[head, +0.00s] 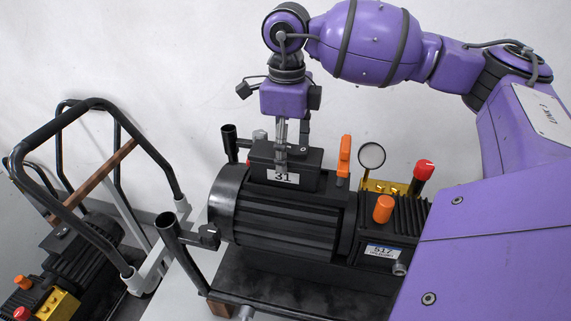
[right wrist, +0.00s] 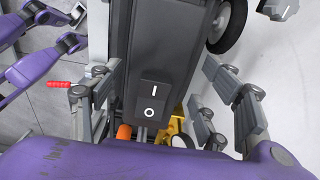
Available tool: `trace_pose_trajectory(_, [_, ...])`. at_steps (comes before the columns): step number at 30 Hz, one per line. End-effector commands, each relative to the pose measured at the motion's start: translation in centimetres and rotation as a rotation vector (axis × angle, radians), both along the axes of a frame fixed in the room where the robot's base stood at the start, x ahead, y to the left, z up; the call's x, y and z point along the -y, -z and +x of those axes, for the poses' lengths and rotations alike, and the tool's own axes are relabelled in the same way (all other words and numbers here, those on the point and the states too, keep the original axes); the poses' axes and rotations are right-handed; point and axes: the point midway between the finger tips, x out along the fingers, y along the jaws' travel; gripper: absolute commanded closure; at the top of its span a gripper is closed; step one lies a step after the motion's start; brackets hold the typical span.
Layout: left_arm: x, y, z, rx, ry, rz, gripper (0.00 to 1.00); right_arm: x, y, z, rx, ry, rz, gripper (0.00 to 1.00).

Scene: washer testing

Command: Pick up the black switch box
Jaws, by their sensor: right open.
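The black switch box (head: 262,162) sits on top of the ribbed black motor (head: 275,215) and carries a white label reading 31. Its rocker switch face shows in the right wrist view (right wrist: 150,100). My right gripper (head: 290,142) is over the box with its fingers pointing down. One finger hangs in front of the box in the head view. In the right wrist view the open fingers of the right gripper (right wrist: 163,85) stand on either side of the box, with gaps visible. I cannot tell how deep the fingertips reach. My left gripper is not in view.
An orange lever (head: 344,157), a round gauge (head: 371,156), a red knob (head: 424,168) and an orange knob (head: 383,209) stand right of the box. A black tubular cart handle (head: 118,117) and a second machine (head: 75,265) are at the left. A pale wall is behind.

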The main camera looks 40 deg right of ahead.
Motion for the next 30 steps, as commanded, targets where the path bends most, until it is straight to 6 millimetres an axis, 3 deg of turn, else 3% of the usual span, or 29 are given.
trace_pose_trajectory(9, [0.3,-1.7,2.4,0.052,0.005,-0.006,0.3,-0.4,4.1,-0.3,0.002,-0.001,0.002,0.3])
trace_pose_trajectory(17, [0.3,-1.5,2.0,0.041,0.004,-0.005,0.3,-0.4,4.5,-0.3,0.002,-0.001,0.003,0.3])
trace_pose_trajectory(30, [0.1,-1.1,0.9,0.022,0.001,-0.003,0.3,-0.4,4.5,-0.3,0.002,-0.001,0.003,0.85])
